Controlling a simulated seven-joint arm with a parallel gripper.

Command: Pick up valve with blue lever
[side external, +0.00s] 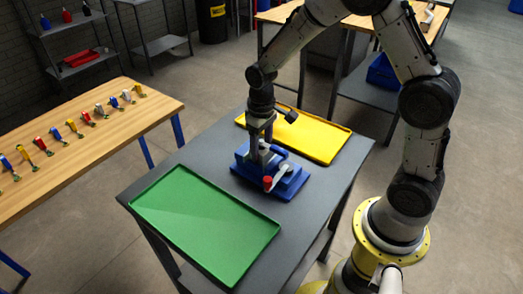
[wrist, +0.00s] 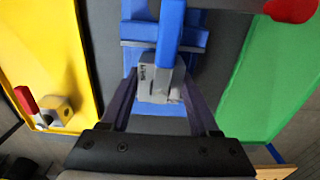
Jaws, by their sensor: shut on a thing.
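The valve with the blue lever shows in the wrist view as a grey body (wrist: 158,82) with a bright blue lever (wrist: 170,35) reaching up the picture. My gripper (wrist: 160,90) is shut on the grey body, with one finger on each side. In the side external view my gripper (side external: 260,150) points down over the blue fixture (side external: 290,185). The valve is small there and largely hidden by the fingers and the fixture. I cannot tell whether it is still seated in the fixture or lifted clear.
The fixture has a red knob (side external: 268,182). A green tray (side external: 205,225) and a yellow tray (side external: 325,140) flank it on the dark table. A red-levered valve (wrist: 50,110) is on the yellow tray. Several valves line the wooden table (side external: 100,150) at left.

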